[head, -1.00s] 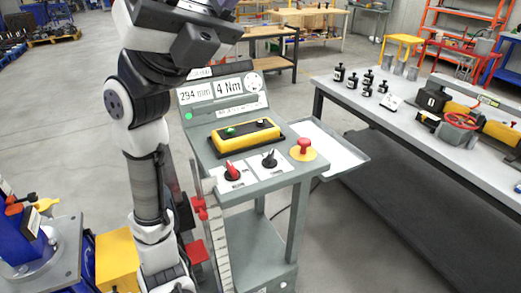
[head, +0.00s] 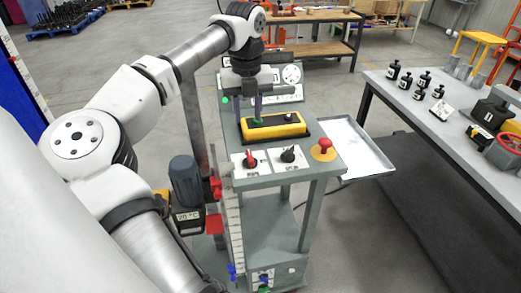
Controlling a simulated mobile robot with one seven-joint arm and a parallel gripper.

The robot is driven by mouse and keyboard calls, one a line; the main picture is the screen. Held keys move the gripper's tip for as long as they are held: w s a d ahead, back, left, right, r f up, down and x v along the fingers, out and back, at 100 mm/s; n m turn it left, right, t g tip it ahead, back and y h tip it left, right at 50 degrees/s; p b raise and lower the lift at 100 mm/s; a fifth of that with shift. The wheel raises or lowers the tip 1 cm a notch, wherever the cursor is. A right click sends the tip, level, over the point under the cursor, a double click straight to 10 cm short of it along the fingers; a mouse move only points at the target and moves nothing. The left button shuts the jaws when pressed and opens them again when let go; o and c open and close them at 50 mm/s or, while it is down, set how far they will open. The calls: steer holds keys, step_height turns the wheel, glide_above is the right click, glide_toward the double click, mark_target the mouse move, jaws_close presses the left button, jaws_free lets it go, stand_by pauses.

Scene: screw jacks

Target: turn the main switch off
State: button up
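A red rotary switch (head: 250,160) sits on a white plate at the front left of the grey console top. A black rotary switch (head: 289,155) sits on a similar plate to its right. The plate labels are too small to read, so I cannot tell for sure which is the main switch. My gripper (head: 248,116) points down over the console, above and behind the red switch, near the left end of the yellow button box (head: 275,127). Its two fingers look apart with nothing between them. It partly hides the display panel behind.
A red mushroom button on a yellow base (head: 323,150) stands right of the black switch. A pale tray (head: 355,150) sticks out from the console's right side. A workbench (head: 425,107) with small black jacks stands further right. Open floor lies between.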

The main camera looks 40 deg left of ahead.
mark_target(250, 155)
step_height(250, 155, down, 14)
steer(key=b, duration=0.6)
steer(key=shift+w+r, duration=0.1)
steer(key=shift+r, duration=0.1)
steer(key=shift+d, duration=0.1)
steer(key=shift+c, duration=0.4)
jaws_close()
